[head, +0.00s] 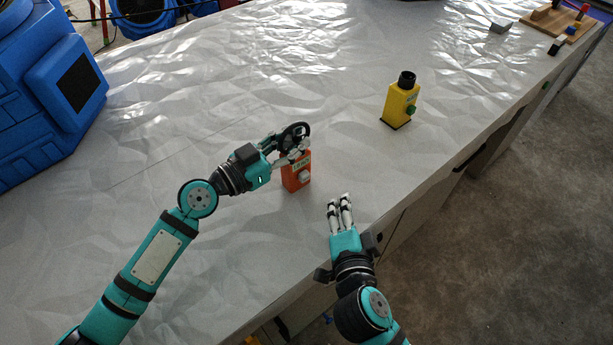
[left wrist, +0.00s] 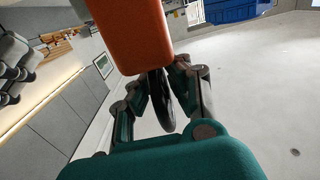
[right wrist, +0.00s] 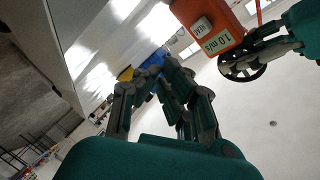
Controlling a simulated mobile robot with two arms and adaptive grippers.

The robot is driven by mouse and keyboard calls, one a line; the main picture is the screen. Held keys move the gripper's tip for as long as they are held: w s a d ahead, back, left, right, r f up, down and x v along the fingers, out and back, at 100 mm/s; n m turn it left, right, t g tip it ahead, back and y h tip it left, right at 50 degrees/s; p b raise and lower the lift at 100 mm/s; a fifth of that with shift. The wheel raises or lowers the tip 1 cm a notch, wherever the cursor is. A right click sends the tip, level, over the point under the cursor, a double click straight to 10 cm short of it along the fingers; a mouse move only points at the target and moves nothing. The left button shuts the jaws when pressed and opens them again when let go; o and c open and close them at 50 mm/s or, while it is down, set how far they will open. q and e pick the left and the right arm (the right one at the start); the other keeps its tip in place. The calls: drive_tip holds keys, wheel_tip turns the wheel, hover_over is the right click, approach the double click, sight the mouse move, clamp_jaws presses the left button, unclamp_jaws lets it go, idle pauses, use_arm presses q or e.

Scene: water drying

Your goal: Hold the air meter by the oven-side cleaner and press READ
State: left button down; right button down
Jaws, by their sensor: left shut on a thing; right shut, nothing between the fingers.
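The air meter is an orange box (head: 296,176) with a black ring-shaped vane on top, a pale display and a light button below it. My left gripper (head: 298,146) is shut on its ring and holds the meter upright. In the right wrist view the meter (right wrist: 232,17) shows "1.0 m/s" beside a white READ button (right wrist: 202,27). The left wrist view shows the orange body (left wrist: 132,38) close up. My right gripper (head: 341,200) is shut and empty, below and right of the meter, apart from it. Blue machines (head: 40,75) at the left may be cleaners; I cannot tell which is oven-side.
A yellow device (head: 398,103) with a black top and green button stands to the right on the grey table (head: 230,70). A wooden board (head: 560,22) with small blocks lies at the far right corner. The table's front edge runs beneath my right arm; the middle is clear.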

drive_tip(key=shift+w+a, duration=0.9)
drive_tip(key=shift+w, duration=0.35)
drive_tip(key=shift+w+a, duration=0.9)
drive_tip(key=shift+w, duration=0.3)
drive_tip(key=shift+w, duration=0.1)
drive_tip(key=shift+w+a, duration=0.2)
drive_tip(key=shift+a, duration=0.05)
drive_tip(key=shift+w+a, duration=0.25)
drive_tip(key=shift+w, duration=0.15)
idle(0.3)
idle(0.3)
drive_tip(key=shift+s+d, duration=0.55)
drive_tip(key=shift+s, duration=0.2)
drive_tip(key=shift+s+d, duration=0.75)
drive_tip(key=shift+s, duration=0.3)
drive_tip(key=shift+s+d, duration=0.7)
drive_tip(key=shift+s, duration=0.3)
